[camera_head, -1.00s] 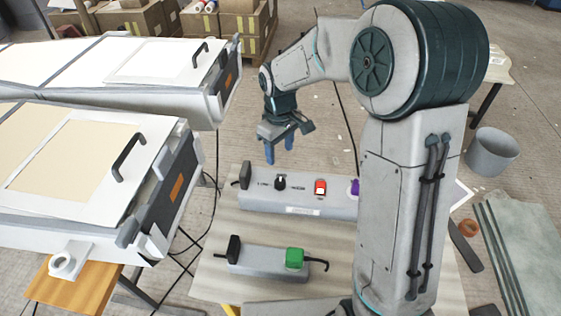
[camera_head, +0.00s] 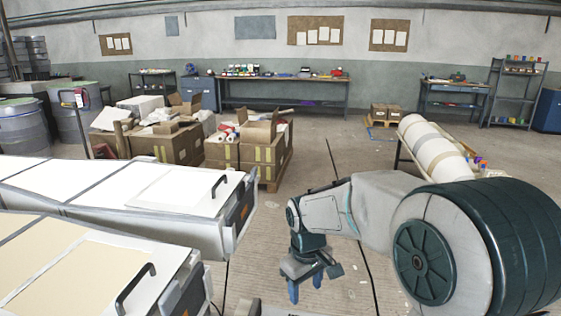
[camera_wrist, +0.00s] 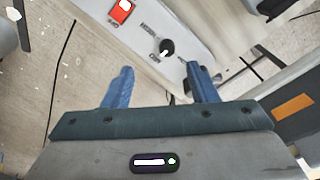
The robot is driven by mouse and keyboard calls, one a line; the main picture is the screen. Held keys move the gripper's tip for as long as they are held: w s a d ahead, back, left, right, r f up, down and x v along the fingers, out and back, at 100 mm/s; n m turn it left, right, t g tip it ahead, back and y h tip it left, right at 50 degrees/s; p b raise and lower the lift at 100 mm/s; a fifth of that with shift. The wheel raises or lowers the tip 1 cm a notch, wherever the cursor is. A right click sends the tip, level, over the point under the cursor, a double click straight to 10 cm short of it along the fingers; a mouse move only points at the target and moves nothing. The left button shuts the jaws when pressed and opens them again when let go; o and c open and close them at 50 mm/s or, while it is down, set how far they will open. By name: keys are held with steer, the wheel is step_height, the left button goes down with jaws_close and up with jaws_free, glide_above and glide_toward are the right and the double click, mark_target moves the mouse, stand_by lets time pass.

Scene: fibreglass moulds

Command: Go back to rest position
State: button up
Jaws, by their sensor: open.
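My gripper (camera_head: 306,286) hangs fingers down near the lower middle of the head view, to the right of the white moulds. Its two blue fingers are apart with nothing between them, as the wrist view (camera_wrist: 157,85) also shows. In the wrist view a grey control box (camera_wrist: 185,30) lies beyond the fingertips. It carries a black knob (camera_wrist: 166,47) and a red rocker switch (camera_wrist: 121,11) marked OFF. The fingers appear apart from the box. In the head view the box is almost wholly out of frame.
Two long white moulds with black handles, a far one (camera_head: 150,190) and a near one (camera_head: 70,270), fill the left. Cardboard boxes (camera_head: 170,145) stand behind them. A large roll (camera_head: 435,150) lies at the right. A workbench (camera_head: 285,82) lines the back wall. Concrete floor is open mid-room.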

steer(key=s+d+r+m+t, duration=0.1)
steer(key=s+d+r+m, duration=0.1)
steer(key=s, duration=0.6)
steer(key=s+d+r+m+t, duration=0.1)
steer(key=s+d+r+m, duration=0.1)
steer(key=s+d+m, duration=0.3)
steer(key=shift+s+d+r, duration=0.25)
steer(key=shift+s+d, duration=0.7)
steer(key=shift+s, duration=1.35)
